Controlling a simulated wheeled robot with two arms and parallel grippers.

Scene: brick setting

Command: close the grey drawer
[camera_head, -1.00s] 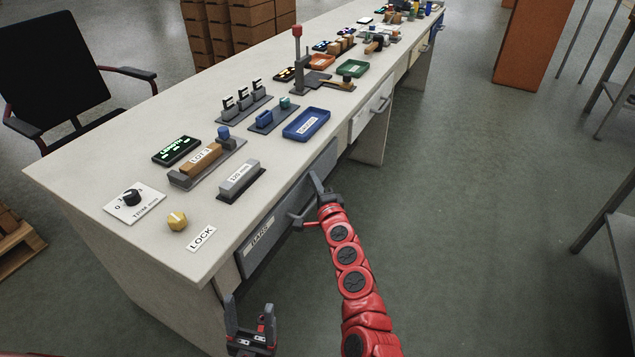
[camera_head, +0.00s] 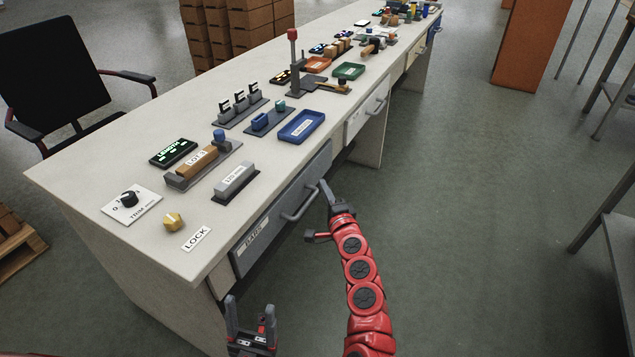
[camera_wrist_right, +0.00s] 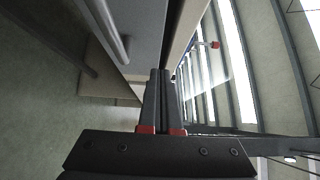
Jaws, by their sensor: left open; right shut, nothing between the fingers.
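The grey drawer (camera_head: 272,226) is in the near part of the bench front, under the top, with a label and a bar handle (camera_head: 301,204). Its front sits close to the bench; I cannot tell whether it is fully flush. In the right wrist view, the grey drawer front (camera_wrist_right: 145,35) and its handle (camera_wrist_right: 108,32) are at the upper left, beside a dark strip. My right gripper (camera_head: 325,188) is shut and empty, just right of the handle and apparently apart from it. My left gripper (camera_head: 251,312) is open and empty, low near the bench's near end.
The bench top (camera_head: 100,180) holds a yellow knob (camera_head: 173,221), a blue tray (camera_head: 302,126) and several other items. A white drawer (camera_head: 366,113) is farther along the bench front.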

